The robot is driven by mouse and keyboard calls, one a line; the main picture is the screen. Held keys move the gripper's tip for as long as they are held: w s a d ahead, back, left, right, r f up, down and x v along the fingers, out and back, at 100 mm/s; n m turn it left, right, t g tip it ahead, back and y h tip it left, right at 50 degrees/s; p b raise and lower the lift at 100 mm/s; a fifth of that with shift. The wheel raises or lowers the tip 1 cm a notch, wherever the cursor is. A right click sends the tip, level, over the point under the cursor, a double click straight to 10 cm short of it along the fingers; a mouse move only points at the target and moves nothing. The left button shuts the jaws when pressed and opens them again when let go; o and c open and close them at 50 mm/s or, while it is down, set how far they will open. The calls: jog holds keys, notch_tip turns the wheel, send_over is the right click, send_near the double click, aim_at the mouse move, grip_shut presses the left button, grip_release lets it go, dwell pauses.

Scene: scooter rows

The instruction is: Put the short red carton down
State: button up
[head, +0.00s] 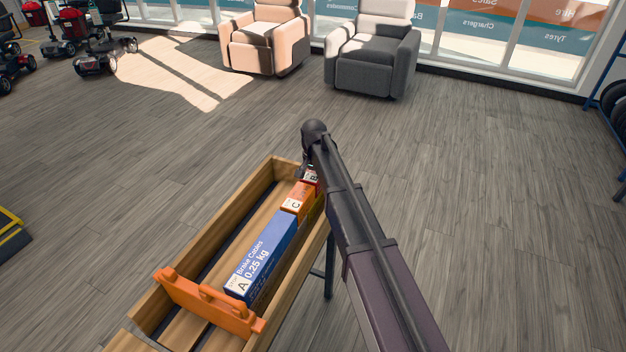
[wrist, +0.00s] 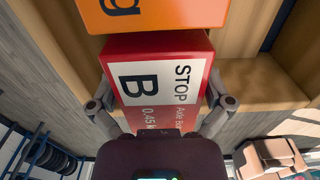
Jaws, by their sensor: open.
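The short red carton (wrist: 150,68), with a white label reading STOP and B, stands in the wrist view between the two fingers of my gripper (wrist: 161,104). The fingers are open, one at each side of the carton; whether they touch it I cannot tell. In the head view only a sliver of the red carton (head: 311,175) shows, at the far right end of the wooden tray (head: 215,232), beside the orange carton. My arm hides the rest of it and most of the gripper there.
An orange carton (head: 298,199) marked C and a long blue carton (head: 262,256) marked A line up with the red one along the tray's right side. An orange divider (head: 208,304) crosses the near end. The tray's left strip is empty. Armchairs (head: 372,50) stand far back.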

aim_at(314, 174)
jog(key=shift+r, duration=0.2)
notch_tip(314, 174, up, 12)
jog(key=p, duration=1.2)
jog(key=shift+f, duration=0.1)
dwell(0.6)
jog(key=s+d+n, duration=0.4)
jog(key=s+d, duration=1.8)
jog(key=s, duration=0.4)
jog(key=shift+d, duration=0.35)
